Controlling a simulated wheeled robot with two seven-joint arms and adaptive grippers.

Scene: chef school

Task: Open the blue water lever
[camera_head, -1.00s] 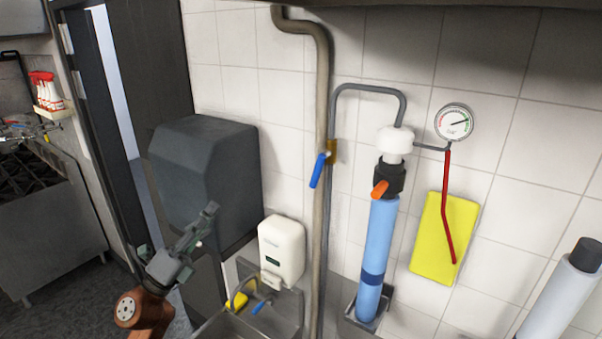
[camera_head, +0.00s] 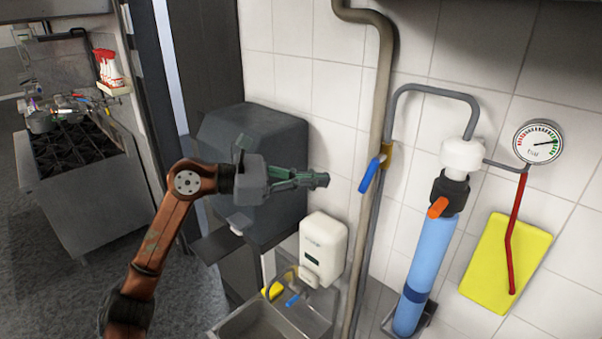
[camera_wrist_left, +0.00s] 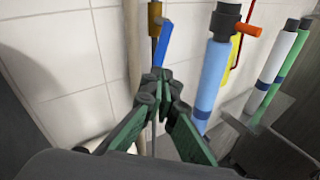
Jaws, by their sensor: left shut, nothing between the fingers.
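The blue water lever (camera_head: 371,174) sits on a brass valve (camera_head: 387,155) on the grey pipe against the tiled wall. It hangs down and tilts to the lower left. In the left wrist view the blue lever (camera_wrist_left: 163,43) shows just beyond the fingertips. My left gripper (camera_head: 322,180) is shut and empty, left of the lever and about level with it, pointing right toward the wall. A gap shows between them in the head view. The left gripper (camera_wrist_left: 160,75) also shows in the wrist view. My right gripper is out of view.
A white soap dispenser (camera_head: 323,247) and a sink (camera_head: 247,318) are below the gripper. A dark grey box (camera_head: 220,135) is behind it. A blue filter cylinder (camera_head: 424,265) with an orange handle (camera_head: 437,207) stands right of the lever. A gauge (camera_head: 538,142) is further right.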

